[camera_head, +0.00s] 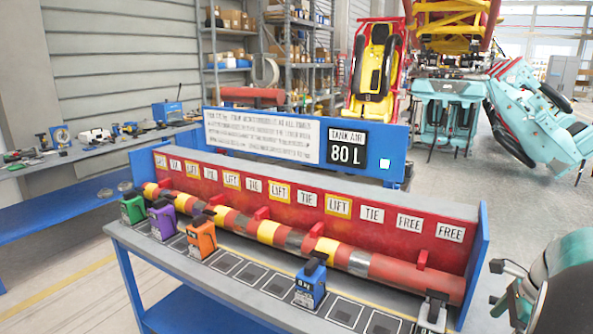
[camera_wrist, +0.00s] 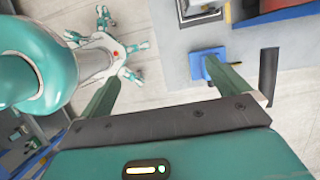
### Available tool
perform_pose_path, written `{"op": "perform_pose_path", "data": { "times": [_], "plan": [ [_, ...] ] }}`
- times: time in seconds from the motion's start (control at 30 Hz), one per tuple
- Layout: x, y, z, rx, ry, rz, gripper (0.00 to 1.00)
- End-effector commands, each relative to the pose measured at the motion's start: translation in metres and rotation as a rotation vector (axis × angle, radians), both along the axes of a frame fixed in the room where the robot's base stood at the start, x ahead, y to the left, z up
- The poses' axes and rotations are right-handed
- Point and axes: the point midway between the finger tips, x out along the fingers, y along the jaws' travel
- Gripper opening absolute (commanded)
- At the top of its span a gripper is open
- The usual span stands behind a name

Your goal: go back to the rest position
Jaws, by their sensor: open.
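My gripper (camera_wrist: 160,72) shows in the wrist view with its two green fingers spread wide apart. Nothing is between them. My own body and legs show beyond the left finger. In the head view, teal parts of my own body or arm fill the lower right corner, to the right of the bench; I cannot make out the fingertips there.
A grey-topped bench (camera_head: 190,265) carries a red labelled rack (camera_head: 380,190), a striped tube and green (camera_head: 133,208), purple (camera_head: 163,220), orange (camera_head: 201,238) and blue (camera_head: 310,286) blocks. A sign reads "TANK AIR 80 L" (camera_head: 346,146). Floor (camera_head: 65,280) is clear at left.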

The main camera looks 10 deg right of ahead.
Motion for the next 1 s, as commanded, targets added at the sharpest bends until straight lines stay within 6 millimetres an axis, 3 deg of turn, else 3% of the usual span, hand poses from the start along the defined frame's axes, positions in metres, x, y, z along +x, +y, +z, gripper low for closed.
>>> {"op": "perform_pose_path", "data": {
  "times": [0.1,0.47,0.57,0.73,1.0],
  "plan": [
    [0.004,0.004,0.001,-0.004,-0.003,0.015,1.0],
    [0.024,0.082,0.033,-0.14,-0.087,0.396,1.0],
    [0.026,0.111,0.043,-0.191,-0.117,0.538,1.0],
    [0.021,0.177,0.062,-0.32,-0.191,0.879,1.0],
    [-0.017,0.285,0.076,-0.593,-0.318,1.533,1.0]
  ]
}}
